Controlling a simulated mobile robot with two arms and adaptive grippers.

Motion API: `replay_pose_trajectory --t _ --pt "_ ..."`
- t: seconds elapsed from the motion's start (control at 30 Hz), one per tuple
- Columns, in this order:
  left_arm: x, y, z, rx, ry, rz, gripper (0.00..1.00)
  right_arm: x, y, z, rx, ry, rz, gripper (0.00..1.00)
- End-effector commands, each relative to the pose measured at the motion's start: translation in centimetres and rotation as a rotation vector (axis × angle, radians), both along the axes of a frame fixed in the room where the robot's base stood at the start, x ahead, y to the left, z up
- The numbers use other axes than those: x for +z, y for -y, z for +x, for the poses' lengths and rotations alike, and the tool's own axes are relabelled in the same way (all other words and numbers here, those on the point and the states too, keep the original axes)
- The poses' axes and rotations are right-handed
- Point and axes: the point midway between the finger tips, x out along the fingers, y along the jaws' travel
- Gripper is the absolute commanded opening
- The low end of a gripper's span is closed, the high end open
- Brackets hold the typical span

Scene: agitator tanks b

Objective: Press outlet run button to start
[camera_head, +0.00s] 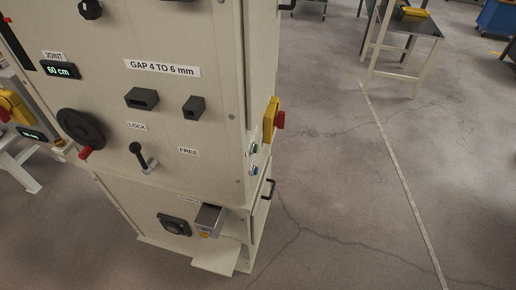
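A tall beige cabinet (210,110) fills the left half of the view. No label that I can read says outlet run. On its narrow right side are two small round buttons, an upper one (253,148) and a lower one (254,170), with captions too small to read. A yellow box with a red knob (272,119) sits above them. Low on the front, a small grey box (209,220) with a yellow spot juts out; the label above it (189,198) is unreadable. Neither of my grippers is in view.
The front carries a black handwheel (80,129), a lever (141,157) between LOCK and FREE, and a display (61,71) reading about 60 cm. A beige step (215,262) juts out at the base. The floor (340,200) to the right is clear; a table (412,24) stands beyond.

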Motion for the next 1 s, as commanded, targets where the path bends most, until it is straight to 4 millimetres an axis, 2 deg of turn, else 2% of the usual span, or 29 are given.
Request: replay_pose_trajectory --t 0.03,0.13,0.4,0.6,1.0 --pt "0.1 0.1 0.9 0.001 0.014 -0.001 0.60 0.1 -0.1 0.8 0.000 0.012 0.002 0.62" --pt "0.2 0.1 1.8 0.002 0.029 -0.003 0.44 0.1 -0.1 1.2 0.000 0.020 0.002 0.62" --pt "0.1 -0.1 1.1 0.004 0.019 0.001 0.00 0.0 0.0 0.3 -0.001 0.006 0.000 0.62" --pt "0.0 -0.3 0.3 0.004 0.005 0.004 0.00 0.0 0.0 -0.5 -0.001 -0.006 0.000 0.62" --pt "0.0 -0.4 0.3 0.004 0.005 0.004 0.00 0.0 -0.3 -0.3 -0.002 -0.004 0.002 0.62"
